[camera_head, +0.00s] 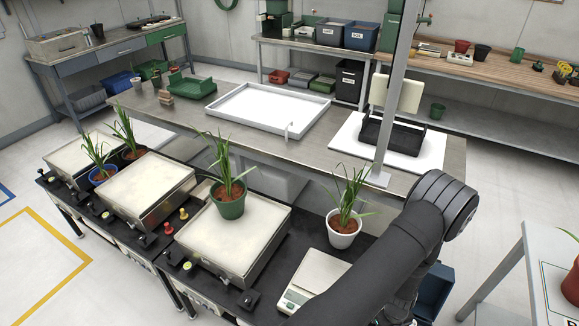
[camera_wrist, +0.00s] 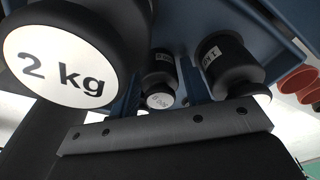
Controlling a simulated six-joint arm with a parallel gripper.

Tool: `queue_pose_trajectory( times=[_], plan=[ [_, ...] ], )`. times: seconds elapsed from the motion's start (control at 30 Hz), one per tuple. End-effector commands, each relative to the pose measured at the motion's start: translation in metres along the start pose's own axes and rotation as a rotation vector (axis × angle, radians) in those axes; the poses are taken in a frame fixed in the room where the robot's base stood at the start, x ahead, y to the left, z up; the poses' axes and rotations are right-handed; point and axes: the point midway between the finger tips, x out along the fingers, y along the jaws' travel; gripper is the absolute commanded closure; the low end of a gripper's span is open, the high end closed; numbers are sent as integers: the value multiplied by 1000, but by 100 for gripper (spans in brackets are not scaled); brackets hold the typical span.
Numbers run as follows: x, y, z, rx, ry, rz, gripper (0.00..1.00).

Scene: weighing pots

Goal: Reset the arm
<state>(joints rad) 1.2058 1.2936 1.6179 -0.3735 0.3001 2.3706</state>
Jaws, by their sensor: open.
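My arm bends down at the right of the head view, and its end is hidden behind its own links there. In the wrist view, a dark grey bolted bar that looks like part of my gripper (camera_wrist: 165,132) crosses the lower picture. The gripper is open, and I see nothing held in it. Black weights are very close around it: a 2 kg weight (camera_wrist: 62,65) with a white face at the left, a smaller weight (camera_wrist: 160,75) in the middle, and another weight (camera_wrist: 228,65) at the right. They are by a blue holder (camera_wrist: 280,25).
A white-potted plant (camera_head: 343,235) stands beside a small scale (camera_head: 314,278), close left of my arm. A green-potted plant (camera_head: 230,207) stands on a large scale (camera_head: 232,240). A metal post (camera_head: 396,90) rises behind my arm. A blue box (camera_head: 435,290) sits right of it.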

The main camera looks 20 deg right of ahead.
Motion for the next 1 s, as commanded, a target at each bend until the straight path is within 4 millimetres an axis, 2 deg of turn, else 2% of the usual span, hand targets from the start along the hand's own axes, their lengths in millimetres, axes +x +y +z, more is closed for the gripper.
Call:
queue_pose_trajectory(
  times=[0.33,0.47,0.67,1.0],
  plan=[
    [-2,0,0,0,0,0,57],
    [-8,0,0,1,-1,-1,57],
    [-33,-1,0,0,-1,-2,57],
    [-86,-1,0,0,-1,-3,57]
  ],
)
